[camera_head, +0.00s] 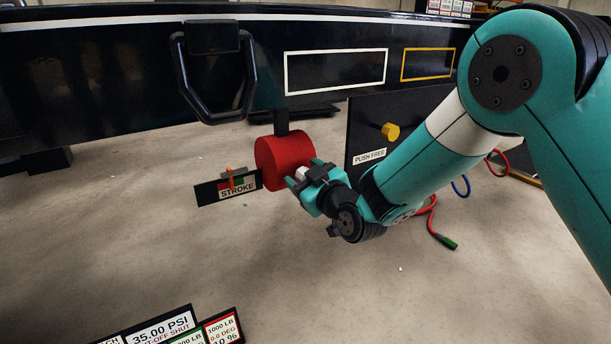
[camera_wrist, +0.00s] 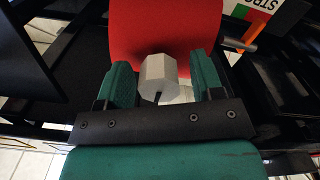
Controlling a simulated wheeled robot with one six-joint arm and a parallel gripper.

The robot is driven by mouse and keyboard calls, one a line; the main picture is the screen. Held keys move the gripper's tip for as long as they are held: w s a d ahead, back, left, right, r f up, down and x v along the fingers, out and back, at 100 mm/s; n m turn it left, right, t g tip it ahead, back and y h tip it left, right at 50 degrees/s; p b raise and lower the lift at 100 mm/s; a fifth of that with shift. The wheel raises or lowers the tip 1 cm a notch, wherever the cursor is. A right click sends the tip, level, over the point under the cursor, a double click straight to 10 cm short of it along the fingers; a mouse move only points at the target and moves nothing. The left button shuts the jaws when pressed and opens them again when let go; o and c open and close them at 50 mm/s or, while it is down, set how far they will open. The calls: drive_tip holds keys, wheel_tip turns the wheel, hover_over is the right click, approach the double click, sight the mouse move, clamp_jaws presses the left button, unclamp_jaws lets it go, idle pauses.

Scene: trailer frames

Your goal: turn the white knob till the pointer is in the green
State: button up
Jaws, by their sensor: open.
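The white knob (camera_wrist: 158,76) is faceted and sits in front of the red cylinder (camera_head: 284,160). In the head view only a bit of the knob (camera_head: 302,174) shows. My gripper (camera_head: 305,182) is open, with its teal fingers on either side of the knob; narrow gaps show beside it in the wrist view. The STROKE plate (camera_head: 208,192) stands left of the cylinder. It has a small coloured scale and an orange pointer (camera_head: 231,177). The pointer also shows in the wrist view (camera_wrist: 252,34), close to a green patch. I cannot tell exactly which colour it marks.
A yellow knob (camera_head: 390,131) on a dark PUSH FREE panel (camera_head: 365,125) stands to the right, behind my arm. Red and blue hoses (camera_head: 460,186) hang beyond it. A black handle (camera_head: 214,75) is on the trailer frame above.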

drive_tip(key=shift+c, duration=0.4)
drive_tip(key=c, duration=0.8)
drive_tip(key=shift+c, duration=0.2)
